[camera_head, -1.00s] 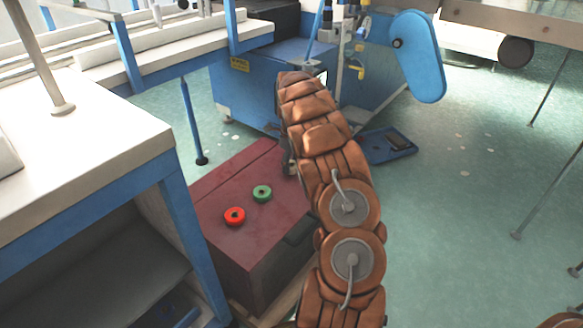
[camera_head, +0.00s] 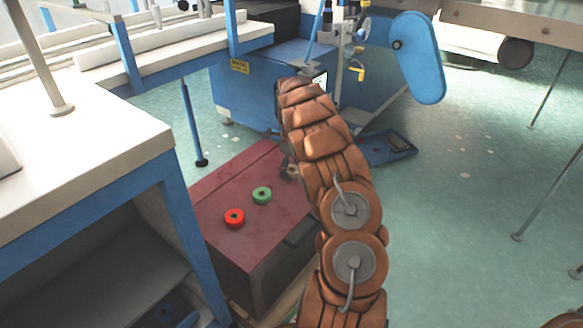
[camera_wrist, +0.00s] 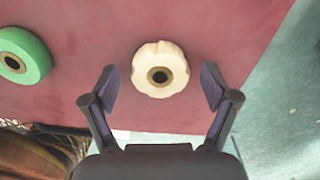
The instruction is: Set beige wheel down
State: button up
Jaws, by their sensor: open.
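The beige wheel (camera_wrist: 160,69) has a scalloped rim and a dark centre hole. In the wrist view it appears flat against the dark red top of the box (camera_wrist: 240,20). My gripper (camera_wrist: 160,88) is open, with one finger on each side of the wheel and a visible gap to each. In the head view the wheel is mostly or wholly hidden behind my arm, and a small part of my gripper (camera_head: 289,170) shows at the box's far right edge.
A green wheel (camera_head: 262,195) and a red wheel (camera_head: 235,218) lie on the red box top (camera_head: 215,190). A white-topped table (camera_head: 90,150) stands left of the box. A blue machine (camera_head: 250,90) stands behind. Green floor lies open at right.

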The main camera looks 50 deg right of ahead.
jog(key=shift+r, duration=0.15)
notch_tip(320, 180, up, 12)
jog(key=p, duration=0.3)
jog(key=s+a+r+n+g, duration=0.1)
jog(key=s+a+r+n, duration=0.2)
jog(key=a, duration=0.4)
jog(key=a+r+n, duration=0.3)
jog(key=a+n, duration=0.2)
jog(key=a, duration=0.2)
jog(key=s+a+r+n+g, duration=0.1)
jog(key=s+a+n, duration=0.7)
jog(key=s+a, duration=0.3)
jog(key=s+a+r+n+g, duration=0.1)
jog(key=s+a+n, duration=0.75)
jog(key=a, duration=0.55)
jog(key=s+a+f+n, duration=0.1)
jog(key=s+a+n, duration=0.1)
jog(key=s+n, duration=0.2)
jog(key=s+a+f+n, duration=0.1)
jog(key=s+a+n, duration=0.2)
jog(key=s, duration=0.6)
jog(key=shift+a+f+n+g, duration=0.35)
jog(key=shift+n+g, duration=0.05)
jog(key=shift+n, duration=0.55)
